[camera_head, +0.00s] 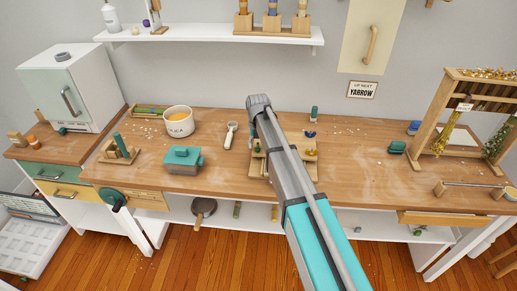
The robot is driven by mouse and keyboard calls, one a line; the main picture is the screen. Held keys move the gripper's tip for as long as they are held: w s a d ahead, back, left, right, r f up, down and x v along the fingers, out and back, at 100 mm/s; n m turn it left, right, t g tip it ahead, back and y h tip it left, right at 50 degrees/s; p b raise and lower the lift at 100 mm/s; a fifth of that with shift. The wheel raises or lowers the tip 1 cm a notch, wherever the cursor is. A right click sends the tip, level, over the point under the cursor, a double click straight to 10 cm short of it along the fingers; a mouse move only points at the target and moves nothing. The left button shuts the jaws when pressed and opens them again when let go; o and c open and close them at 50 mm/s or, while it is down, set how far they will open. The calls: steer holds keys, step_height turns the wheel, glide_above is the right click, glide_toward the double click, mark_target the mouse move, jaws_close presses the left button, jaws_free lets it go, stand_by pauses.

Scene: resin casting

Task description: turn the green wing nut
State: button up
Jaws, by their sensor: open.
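A wooden board (257,170) lies on the workbench (225,177), largely covered by my arm. A small green piece (257,147) shows at the board's left side. It may be the green wing nut, but it is too small to tell its shape. A blue piece (310,133) and a yellow piece (311,152) show on the right side of the arm. My arm reaches from the lower right up over the bench and ends in a grey joint above the board. My gripper is hidden behind the arm, so its distance from the green piece cannot be seen.
A green-lidded box (183,160), a white pot (178,121) and a white scoop (230,134) stand left of the board. A small green upright item (314,113) stands behind it. A wooden rack (438,113) is at right. The bench between board and rack is mostly clear.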

steer(key=shift+r+p, duration=1.25)
steer(key=shift+r, duration=0.25)
